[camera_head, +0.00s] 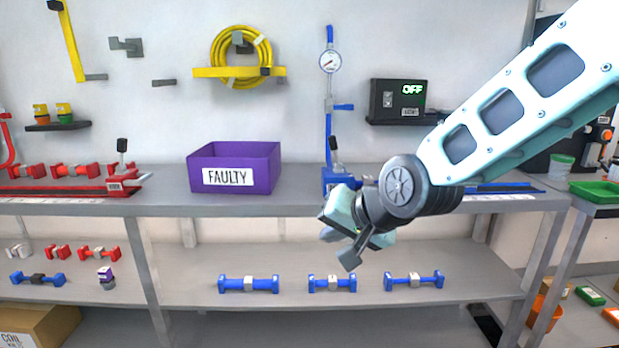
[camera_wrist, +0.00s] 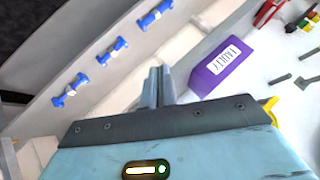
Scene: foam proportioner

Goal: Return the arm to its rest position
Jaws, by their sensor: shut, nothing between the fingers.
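My arm reaches in from the upper right of the head view, and my gripper (camera_head: 350,262) hangs in front of the bench edge, right of the purple bin. In the wrist view my gripper's fingers (camera_wrist: 158,84) are together with nothing between them. They point toward the gap between the purple FAULTY bin (camera_wrist: 222,66) and the lower shelf with blue parts. In the head view the gripper is apart from the FAULTY bin (camera_head: 235,167). My wrist hides part of the bench top and a blue fixture (camera_head: 330,130) with a gauge.
The grey bench (camera_head: 300,203) spans the view. Several blue parts (camera_head: 248,284) lie on the lower shelf. A red fixture (camera_head: 75,187) stands at left, a box reading OFF (camera_head: 398,98) on the wall, and a green tray (camera_head: 596,192) at right.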

